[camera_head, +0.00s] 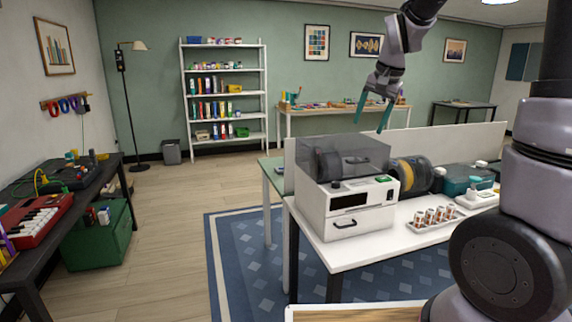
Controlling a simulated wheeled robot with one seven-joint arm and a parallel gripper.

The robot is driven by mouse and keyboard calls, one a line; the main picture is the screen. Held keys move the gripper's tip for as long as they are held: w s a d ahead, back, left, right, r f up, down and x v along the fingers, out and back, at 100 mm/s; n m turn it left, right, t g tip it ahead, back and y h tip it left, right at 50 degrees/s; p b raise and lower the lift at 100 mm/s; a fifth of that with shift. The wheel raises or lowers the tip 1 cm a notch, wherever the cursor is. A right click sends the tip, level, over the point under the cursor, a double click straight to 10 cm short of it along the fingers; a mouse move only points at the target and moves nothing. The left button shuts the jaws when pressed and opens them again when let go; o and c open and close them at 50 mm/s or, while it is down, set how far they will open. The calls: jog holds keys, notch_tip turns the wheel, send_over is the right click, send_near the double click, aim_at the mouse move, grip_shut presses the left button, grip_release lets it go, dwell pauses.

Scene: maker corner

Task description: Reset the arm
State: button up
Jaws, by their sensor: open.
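My gripper (374,116) hangs in the air at the upper right, above and behind the machine on the white table. Its two teal fingers point down and stand apart, with nothing between them. My arm comes in from the right side of the picture, and its large joints hide part of the table's right end.
The white table (352,258) holds a white machine with a clear lid (345,211), a tray of several small jars (434,219) and a teal box (464,180). A low white panel (455,142) runs behind them. A dark bench (62,187) stands left. Wooden floor between is clear.

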jog(key=s+d+r+n+t, duration=0.1)
jog(key=s+r, duration=0.2)
jog(key=s, duration=0.8)
jog(key=s+r+n+t, duration=0.1)
jog(key=s+r, duration=0.2)
jog(key=s, duration=0.8)
jog(key=shift+d+r+t, duration=0.35)
jog(key=shift+r+t, duration=0.05)
jog(key=shift+w, duration=0.1)
